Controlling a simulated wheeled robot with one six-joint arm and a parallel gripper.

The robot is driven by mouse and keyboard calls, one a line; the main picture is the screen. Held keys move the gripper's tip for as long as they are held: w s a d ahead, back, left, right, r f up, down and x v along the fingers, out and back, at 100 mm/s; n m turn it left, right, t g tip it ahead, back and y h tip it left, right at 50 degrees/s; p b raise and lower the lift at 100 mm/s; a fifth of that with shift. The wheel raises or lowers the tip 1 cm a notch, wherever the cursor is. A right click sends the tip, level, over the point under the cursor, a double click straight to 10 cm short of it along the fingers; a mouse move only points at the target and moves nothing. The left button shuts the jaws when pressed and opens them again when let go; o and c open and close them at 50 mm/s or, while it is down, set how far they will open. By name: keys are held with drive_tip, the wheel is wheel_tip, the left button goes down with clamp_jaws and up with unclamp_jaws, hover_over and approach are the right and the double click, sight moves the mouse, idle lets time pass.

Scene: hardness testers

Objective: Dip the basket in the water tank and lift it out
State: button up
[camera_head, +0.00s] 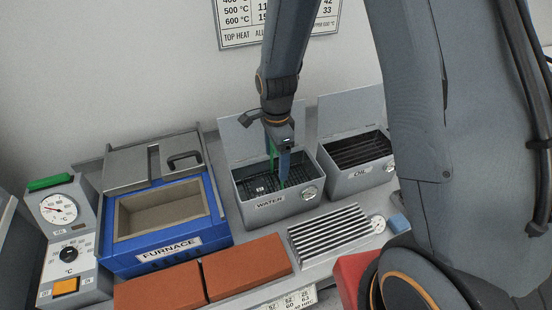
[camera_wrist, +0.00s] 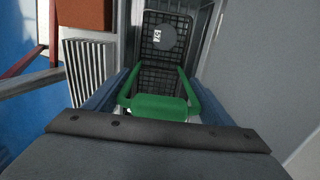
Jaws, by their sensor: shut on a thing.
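The grey water tank (camera_head: 275,207), labelled WATER, stands in the middle with its lid raised behind it. The dark mesh basket (camera_wrist: 161,75) shows below my gripper in the wrist view, with a round grey piece (camera_wrist: 165,38) marked with a white tag inside it. In the head view the basket (camera_head: 256,187) sits within the tank's opening. My gripper (camera_head: 279,181) is over the tank, shut on the basket's green handle (camera_wrist: 158,107). The arm and fingers hide part of the basket, and I cannot tell the water level.
A grey oil tank (camera_head: 362,184) with a raised lid stands to the right. The blue furnace (camera_head: 168,245) stands to the left with its top open. Orange bricks (camera_head: 246,266) and a ribbed metal rack (camera_head: 332,236) lie in front of the tanks.

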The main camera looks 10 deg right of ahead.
drive_tip(key=shift+r+p, duration=0.6)
drive_tip(key=shift+r, duration=0.25)
drive_tip(key=shift+f, duration=0.1)
drive_tip(key=shift+f+b, duration=0.4)
drive_tip(key=shift+f, duration=0.45)
drive_tip(key=shift+r, duration=0.25)
drive_tip(key=shift+r+p, duration=0.7)
drive_tip(key=shift+p, duration=0.1)
drive_tip(key=shift+f, duration=0.25)
drive_tip(key=shift+f+b, duration=0.4)
drive_tip(key=shift+f, duration=0.3)
drive_tip(key=shift+r, duration=0.2)
